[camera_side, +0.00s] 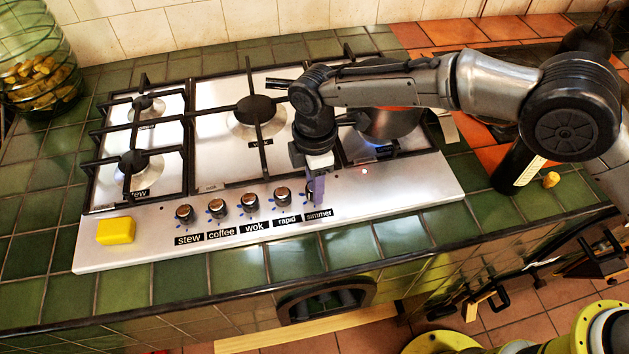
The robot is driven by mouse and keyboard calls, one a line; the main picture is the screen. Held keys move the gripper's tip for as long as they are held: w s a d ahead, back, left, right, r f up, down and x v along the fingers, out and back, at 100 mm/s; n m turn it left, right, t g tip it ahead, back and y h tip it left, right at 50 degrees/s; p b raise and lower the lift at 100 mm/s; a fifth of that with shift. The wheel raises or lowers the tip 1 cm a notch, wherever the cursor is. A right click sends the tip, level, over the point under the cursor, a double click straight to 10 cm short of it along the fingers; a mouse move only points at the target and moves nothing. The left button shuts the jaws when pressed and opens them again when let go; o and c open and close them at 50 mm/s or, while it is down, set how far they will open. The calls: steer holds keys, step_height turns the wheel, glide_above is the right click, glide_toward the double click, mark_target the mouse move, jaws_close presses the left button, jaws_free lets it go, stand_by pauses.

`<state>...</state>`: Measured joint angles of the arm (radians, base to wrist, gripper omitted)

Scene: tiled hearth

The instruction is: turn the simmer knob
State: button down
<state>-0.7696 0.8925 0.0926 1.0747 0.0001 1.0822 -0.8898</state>
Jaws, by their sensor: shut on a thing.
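The steel hob (380,193) is set in a green tiled counter. A row of several knobs runs along its front panel above the labels stew, coffee, wok, rapid and simmer. The simmer label (319,214) is at the right end. My gripper (316,189) points down just above this label and is shut on the simmer knob, which its fingers almost wholly hide. The rapid knob (283,195) stands just left of my gripper, apart from it. I cannot tell the angle of the simmer knob.
A dark pan (393,124) sits on the right burner behind my gripper, with a bluish glow below it. A yellow block (115,231) lies on the panel's left end. A glass jar (38,60) stands at back left. A dark bottle (510,165) is at right.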

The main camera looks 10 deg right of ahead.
steer(key=m, duration=0.7)
steer(key=shift+r, duration=0.1)
steer(key=m, duration=0.6)
steer(key=shift+m, duration=0.4)
steer(key=m, duration=0.6)
steer(key=shift+a, duration=0.1)
steer(key=m, duration=0.6)
steer(key=shift+m, duration=0.3)
steer(key=shift+c, duration=2.2)
jaws_free()
